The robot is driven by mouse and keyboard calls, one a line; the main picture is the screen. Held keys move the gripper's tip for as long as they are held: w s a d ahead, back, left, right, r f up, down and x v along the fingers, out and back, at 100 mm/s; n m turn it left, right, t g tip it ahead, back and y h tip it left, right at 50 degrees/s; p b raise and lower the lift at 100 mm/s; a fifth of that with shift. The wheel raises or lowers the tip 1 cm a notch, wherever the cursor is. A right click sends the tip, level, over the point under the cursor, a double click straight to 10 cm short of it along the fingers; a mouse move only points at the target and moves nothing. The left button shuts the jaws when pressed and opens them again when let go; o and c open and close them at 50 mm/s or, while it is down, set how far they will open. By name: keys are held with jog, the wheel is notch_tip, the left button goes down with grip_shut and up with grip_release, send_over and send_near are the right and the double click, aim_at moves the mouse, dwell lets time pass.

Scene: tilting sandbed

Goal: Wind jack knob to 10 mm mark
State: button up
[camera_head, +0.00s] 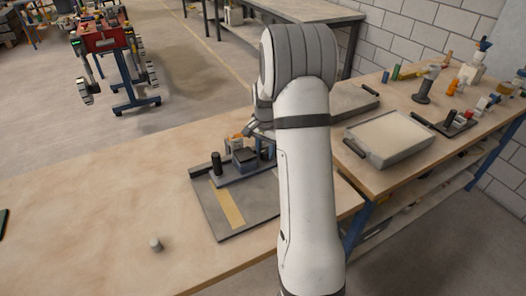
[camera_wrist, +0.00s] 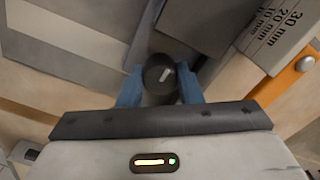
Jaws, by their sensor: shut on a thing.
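The jack knob (camera_wrist: 160,72) is round and black with a short white line on its top. In the wrist view it sits between the two blue fingers of my gripper (camera_wrist: 161,86), which is shut on it. A grey scale plate (camera_wrist: 279,33) stands to the right, with marks for 30 mm, 20 mm and 10 mm. No pointer reading against these marks can be made out. In the head view the jack assembly (camera_head: 245,160) stands on a dark base plate (camera_head: 205,205). My arm hides part of it, and the knob and fingertips cannot be made out there.
A black upright post (camera_head: 216,162) stands at the assembly's left. A sand-filled tray (camera_head: 408,160) and various tools lie to the right. The left bench is mostly clear.

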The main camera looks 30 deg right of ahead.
aim_at(265, 150)
jog(key=shift+m, duration=0.6)
jog(key=o, duration=1)
jog(key=shift+r+p, duration=2.6)
jog(key=shift+r, duration=1.4)
